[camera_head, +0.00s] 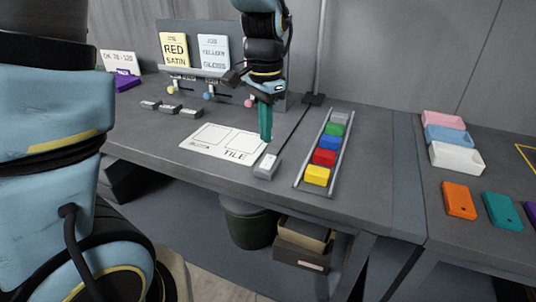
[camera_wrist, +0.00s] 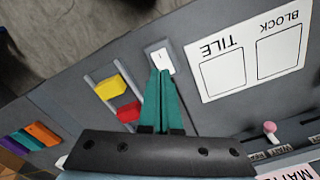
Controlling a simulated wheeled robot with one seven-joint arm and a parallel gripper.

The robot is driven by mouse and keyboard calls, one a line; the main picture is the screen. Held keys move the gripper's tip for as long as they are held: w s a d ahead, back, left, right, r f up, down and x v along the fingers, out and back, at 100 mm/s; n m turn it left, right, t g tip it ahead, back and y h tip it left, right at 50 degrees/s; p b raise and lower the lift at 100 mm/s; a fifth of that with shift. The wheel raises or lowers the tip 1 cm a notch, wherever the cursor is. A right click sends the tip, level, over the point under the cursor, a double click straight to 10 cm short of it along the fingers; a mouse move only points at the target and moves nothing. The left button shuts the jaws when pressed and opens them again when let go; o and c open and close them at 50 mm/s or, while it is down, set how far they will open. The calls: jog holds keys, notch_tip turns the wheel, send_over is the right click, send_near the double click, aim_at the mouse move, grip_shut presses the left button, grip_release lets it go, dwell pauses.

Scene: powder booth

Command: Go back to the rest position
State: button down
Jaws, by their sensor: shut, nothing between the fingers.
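My gripper (camera_head: 265,122) hangs fingers down above the right edge of the white mat (camera_head: 213,141) marked TILE, on the grey table (camera_head: 345,190). Its two teal fingers are together, with nothing between them. In the wrist view the shut gripper (camera_wrist: 164,80) points toward a small grey block with a white top (camera_wrist: 160,58). The block also shows in the head view (camera_head: 266,166), just right of the mat. I cannot tell exactly how high the fingertips are above the table.
A rail rack (camera_head: 302,182) holds yellow, red, blue and green blocks. A thin pole (camera_head: 318,60) rises behind my gripper. Trays (camera_head: 457,158) and coloured tiles (camera_head: 459,201) lie at right.

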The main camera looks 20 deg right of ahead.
dwell(0.4)
jog(key=w+a+f+n+t, duration=0.1)
jog(key=a+f+n, duration=0.1)
jog(key=a+n, duration=1.1)
jog(key=a, duration=1.2)
jog(key=shift+a+t, duration=0.2)
jog(key=shift+t, duration=0.1)
